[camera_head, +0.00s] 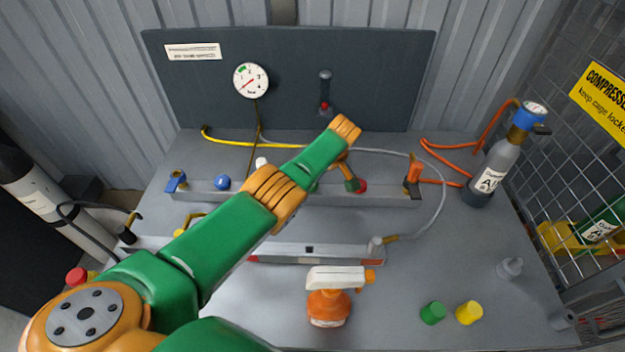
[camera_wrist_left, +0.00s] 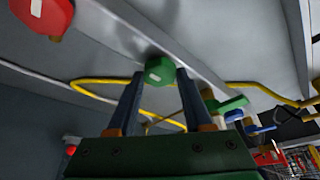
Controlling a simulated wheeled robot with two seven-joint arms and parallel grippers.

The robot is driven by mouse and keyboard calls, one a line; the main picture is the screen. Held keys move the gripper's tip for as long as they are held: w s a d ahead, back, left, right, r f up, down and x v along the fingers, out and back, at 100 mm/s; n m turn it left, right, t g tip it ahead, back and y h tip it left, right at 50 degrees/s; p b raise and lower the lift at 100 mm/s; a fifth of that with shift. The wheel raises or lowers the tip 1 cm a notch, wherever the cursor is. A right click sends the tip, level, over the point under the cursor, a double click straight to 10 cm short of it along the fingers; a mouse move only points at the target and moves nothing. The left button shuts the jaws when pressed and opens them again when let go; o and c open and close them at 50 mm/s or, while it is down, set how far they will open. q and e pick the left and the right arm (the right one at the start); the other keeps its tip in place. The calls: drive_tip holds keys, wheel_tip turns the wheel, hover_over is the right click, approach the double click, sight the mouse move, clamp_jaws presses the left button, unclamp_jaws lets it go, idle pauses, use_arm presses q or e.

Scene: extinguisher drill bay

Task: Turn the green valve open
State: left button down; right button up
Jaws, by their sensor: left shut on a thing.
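The green valve knob (camera_wrist_left: 160,70) shows in the left wrist view as a faceted green knob on a grey rail (camera_wrist_left: 155,40). My left gripper (camera_wrist_left: 160,78) has its two dark fingers on either side of this knob and is shut on it. In the head view my left arm reaches over the rail (camera_head: 205,191) from the lower left. It hides most of the gripper and the green knob there. My right gripper is not in view.
A red knob (camera_head: 361,186) and an orange-handled valve (camera_head: 413,172) stand right of the arm, a blue knob (camera_head: 222,183) left of it. A gauge (camera_head: 251,80) is on the back panel. An orange spray bottle (camera_head: 329,307) and a grey cylinder (camera_head: 489,178) stand on the bench.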

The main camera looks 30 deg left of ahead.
use_arm(q)
drive_tip(key=shift+r, duration=0.1)
drive_tip(key=shift+c, duration=1.5)
unclamp_jaws()
drive_tip(key=shift+a, duration=0.15)
drive_tip(key=p+v, duration=0.3)
drive_tip(key=shift+w+r, duration=0.15)
drive_tip(key=shift+r, duration=0.1)
drive_tip(key=v, duration=0.3)
drive_tip(key=shift+r, duration=0.2)
